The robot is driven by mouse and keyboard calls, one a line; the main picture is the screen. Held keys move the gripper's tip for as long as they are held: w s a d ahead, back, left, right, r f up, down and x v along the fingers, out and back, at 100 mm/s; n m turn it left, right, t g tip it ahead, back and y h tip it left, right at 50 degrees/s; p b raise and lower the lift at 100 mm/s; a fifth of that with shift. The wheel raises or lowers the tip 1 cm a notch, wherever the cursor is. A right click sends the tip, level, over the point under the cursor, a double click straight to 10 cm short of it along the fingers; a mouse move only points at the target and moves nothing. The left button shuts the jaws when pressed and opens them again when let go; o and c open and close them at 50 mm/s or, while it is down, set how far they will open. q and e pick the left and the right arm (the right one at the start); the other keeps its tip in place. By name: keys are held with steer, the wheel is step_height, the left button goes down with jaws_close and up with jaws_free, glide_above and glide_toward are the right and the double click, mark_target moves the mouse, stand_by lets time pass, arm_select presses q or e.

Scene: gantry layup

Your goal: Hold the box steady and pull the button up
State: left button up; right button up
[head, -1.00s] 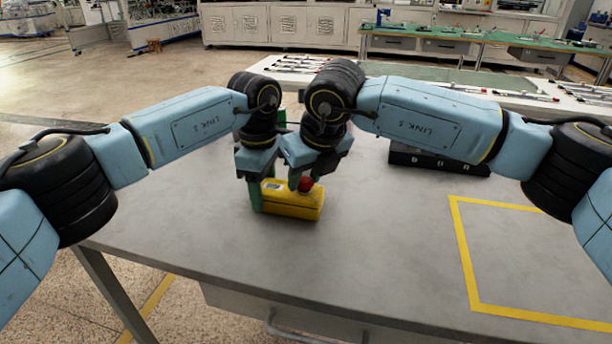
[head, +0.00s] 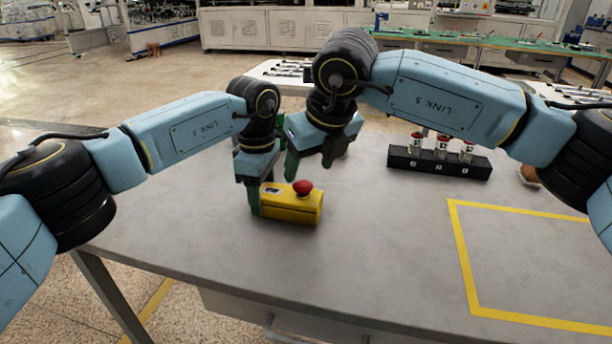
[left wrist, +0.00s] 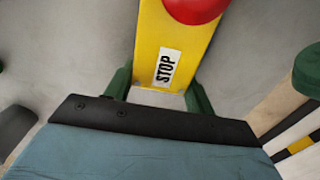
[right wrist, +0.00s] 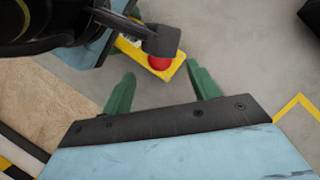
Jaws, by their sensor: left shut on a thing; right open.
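A yellow box (head: 290,207) with a red mushroom button (head: 303,187) on top lies on the grey table. In the left wrist view the box (left wrist: 178,35) carries a STOP label, and the red button (left wrist: 196,5) is cut by the top edge. My left gripper (head: 255,205) is shut on the left end of the box, one green finger on each side. My right gripper (head: 306,170) is open and empty, raised above and behind the box. In the right wrist view the button (right wrist: 160,62) lies beyond its spread fingers (right wrist: 162,90), apart from them.
A black rack (head: 438,164) with several white, red-topped cylinders stands at the back right of the table. A yellow taped outline (head: 462,250) marks empty table at the right. The table front (head: 360,290) is clear.

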arm_select(q)
steer(key=o, duration=1.2)
arm_select(e)
steer(key=v, duration=0.7)
